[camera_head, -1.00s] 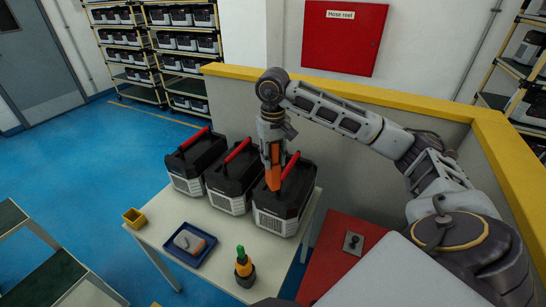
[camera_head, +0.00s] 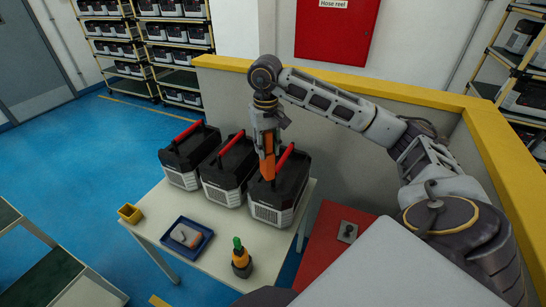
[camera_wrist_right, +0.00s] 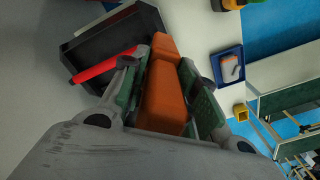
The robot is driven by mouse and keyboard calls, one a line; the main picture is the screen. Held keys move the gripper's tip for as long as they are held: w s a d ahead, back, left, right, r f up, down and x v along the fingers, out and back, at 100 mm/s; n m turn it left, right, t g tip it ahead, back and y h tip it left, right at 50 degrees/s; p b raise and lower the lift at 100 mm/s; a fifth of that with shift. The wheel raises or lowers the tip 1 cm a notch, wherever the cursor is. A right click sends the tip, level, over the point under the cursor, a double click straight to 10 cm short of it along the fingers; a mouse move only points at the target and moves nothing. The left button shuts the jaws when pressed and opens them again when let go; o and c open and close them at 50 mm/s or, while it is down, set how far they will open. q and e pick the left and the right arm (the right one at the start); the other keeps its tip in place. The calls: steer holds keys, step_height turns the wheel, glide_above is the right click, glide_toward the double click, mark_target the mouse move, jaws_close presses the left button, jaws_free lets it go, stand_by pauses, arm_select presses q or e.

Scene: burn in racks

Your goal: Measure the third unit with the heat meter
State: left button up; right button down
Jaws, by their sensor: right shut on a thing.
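Three black and pale grey units with red top handles stand in a row on a table: the left unit (camera_head: 184,160), the middle unit (camera_head: 222,180) and the third unit (camera_head: 270,213) at the right. My right gripper (camera_head: 266,148) points down over the third unit. It is shut on the orange heat meter (camera_head: 268,167), whose lower end is close to the top of that unit by its red handle; contact cannot be told. In the right wrist view the heat meter (camera_wrist_right: 165,95) sits between the green finger pads, with a unit (camera_wrist_right: 120,35) beyond it. My left gripper is out of view.
The cream table (camera_head: 203,265) also holds a blue tray (camera_head: 172,247) with a grey and orange item, a small yellow box (camera_head: 130,213) and a green-topped orange tool (camera_head: 240,258). A yellow-topped low wall (camera_head: 420,97) stands behind. A red surface (camera_head: 330,240) lies at the right.

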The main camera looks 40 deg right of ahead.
steer(key=shift+r+p, duration=2.45)
steer(key=shift+r, duration=2.1)
steer(key=shift+w+a, duration=0.1)
steer(key=shift+w, duration=0.05)
steer(key=shift+w+a, duration=0.1)
steer(key=shift+w, duration=0.75)
steer(key=w+a+f+b, duration=0.1)
steer(key=w+a+f, duration=0.15)
steer(key=f, duration=0.35)
steer(key=w+a+f, duration=0.1)
steer(key=w+f, duration=0.3)
steer(key=f, duration=0.1)
steer(key=s+a+f+n+b, duration=0.1)
steer(key=s+a+f, duration=0.3)
steer(key=f, duration=0.5)
steer(key=s+a+f+n+b, duration=0.1)
steer(key=s+a+f, duration=0.3)
steer(key=f, duration=0.5)
steer(key=shift+a+n+b, duration=0.3)
steer(key=shift+a+b, duration=0.2)
steer(key=shift+a, duration=0.45)
steer(key=shift+r, duration=0.2)
